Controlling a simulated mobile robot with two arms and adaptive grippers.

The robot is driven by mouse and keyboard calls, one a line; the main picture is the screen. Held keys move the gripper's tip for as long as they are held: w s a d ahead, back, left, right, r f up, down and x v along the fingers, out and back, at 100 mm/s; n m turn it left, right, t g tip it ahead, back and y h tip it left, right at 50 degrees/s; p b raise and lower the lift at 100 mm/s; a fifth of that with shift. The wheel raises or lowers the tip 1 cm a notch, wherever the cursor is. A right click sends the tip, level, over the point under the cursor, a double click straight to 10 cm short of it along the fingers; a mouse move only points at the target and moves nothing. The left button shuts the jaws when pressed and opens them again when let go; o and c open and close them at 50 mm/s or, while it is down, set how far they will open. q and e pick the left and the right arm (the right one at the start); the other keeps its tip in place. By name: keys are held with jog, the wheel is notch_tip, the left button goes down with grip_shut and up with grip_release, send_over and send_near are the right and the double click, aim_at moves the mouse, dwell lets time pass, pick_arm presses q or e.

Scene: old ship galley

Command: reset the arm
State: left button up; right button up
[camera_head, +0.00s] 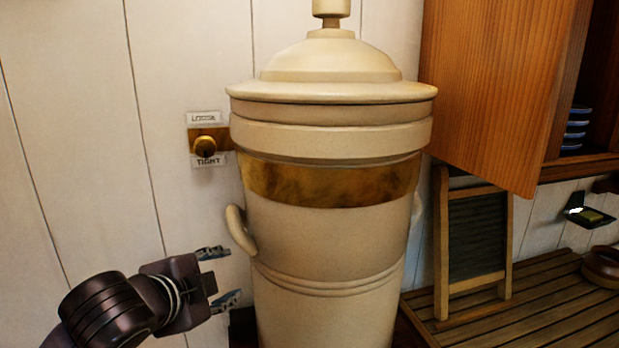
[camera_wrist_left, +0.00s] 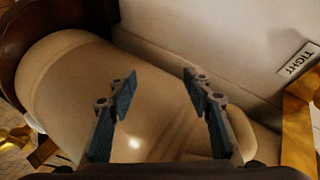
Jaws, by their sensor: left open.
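My left gripper (camera_head: 222,277) comes in from the lower left in the head view. Its two fingers are spread apart with nothing between them. It is beside the lower left side of a large cream lidded canister (camera_head: 325,235), below the canister's side handle (camera_head: 240,230). In the left wrist view the open fingers (camera_wrist_left: 160,85) show in front of the canister's cream body (camera_wrist_left: 75,85). I cannot tell whether they touch it. My right gripper is in neither view.
A brass knob (camera_head: 205,146) between LOOSE and TIGHT labels is on the white panelled wall, left of the canister. A wooden cabinet door (camera_head: 495,85) hangs open at the right. A framed washboard-like panel (camera_head: 476,235) stands on a slatted wooden counter (camera_head: 545,315).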

pick_arm(q)
jog(key=s+f+n+g, duration=0.2)
jog(key=s+f+n, duration=0.3)
jog(key=f, duration=0.6)
jog(key=s+f+n+g, duration=0.2)
jog(key=s+f, duration=0.5)
jog(key=f, duration=0.4)
jog(key=s+a+f+n+g+y, duration=0.1)
jog(key=s+a+f+n+g, duration=0.15)
jog(key=s+f, duration=0.55)
jog(key=s+a+f+n+g+y, duration=0.1)
jog(key=s+a+f+n+g, duration=0.25)
jog(key=s, duration=0.65)
notch_tip(320, 180, down, 36)
jog(key=s+d+b, duration=0.1)
jog(key=s+b, duration=0.1)
jog(key=b, duration=0.6)
jog(key=s+a+f+b, duration=0.1)
jog(key=s+f+b, duration=0.2)
jog(key=s+f, duration=0.5)
jog(key=s+a+f+g+b, duration=0.1)
jog(key=s+a+f+b, duration=0.1)
jog(key=s+f, duration=0.7)
notch_tip(320, 180, down, 6)
jog(key=shift+r+y+b, duration=0.1)
jog(key=shift+y+b, duration=0.2)
jog(key=shift+b, duration=0.5)
